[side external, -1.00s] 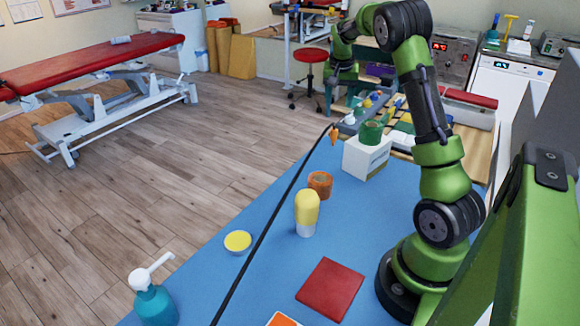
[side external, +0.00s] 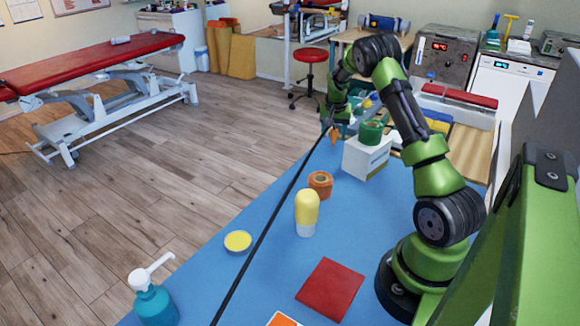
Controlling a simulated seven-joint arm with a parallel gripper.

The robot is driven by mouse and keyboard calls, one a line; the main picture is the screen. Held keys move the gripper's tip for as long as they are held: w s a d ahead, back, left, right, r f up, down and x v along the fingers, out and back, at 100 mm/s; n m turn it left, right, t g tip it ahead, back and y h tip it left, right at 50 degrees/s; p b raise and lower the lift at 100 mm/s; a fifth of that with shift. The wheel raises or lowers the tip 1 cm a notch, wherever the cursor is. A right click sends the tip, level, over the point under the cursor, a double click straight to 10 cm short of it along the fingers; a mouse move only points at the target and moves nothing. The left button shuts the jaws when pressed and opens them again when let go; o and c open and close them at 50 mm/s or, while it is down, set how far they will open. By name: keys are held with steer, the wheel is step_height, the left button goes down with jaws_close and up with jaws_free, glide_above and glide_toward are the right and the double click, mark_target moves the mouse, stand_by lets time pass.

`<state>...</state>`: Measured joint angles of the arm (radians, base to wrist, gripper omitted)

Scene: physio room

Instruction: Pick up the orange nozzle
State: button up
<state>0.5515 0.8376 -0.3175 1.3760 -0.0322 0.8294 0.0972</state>
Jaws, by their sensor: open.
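The orange nozzle (side external: 334,138) is a small piece near the far left edge of the blue table (side external: 226,276), close to the far end of a long black rod or cable. My gripper (side external: 329,121) is low over the table's far end, right at or just above the nozzle. It looks small and partly merged with things behind it, and it is open. I cannot tell whether the fingers touch the nozzle or stand around it.
A white box (side external: 364,159) with a green roll (side external: 371,132) on it stands just right of the nozzle. Nearer are an orange-brown roll (side external: 320,184), a yellow-topped bottle (side external: 306,211), a yellow-lidded dish (side external: 238,242), a red square (side external: 330,289) and a teal pump bottle (side external: 155,304).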

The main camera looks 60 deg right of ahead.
steer(key=shift+x, duration=1)
steer(key=shift+c, duration=0.2)
jaws_close()
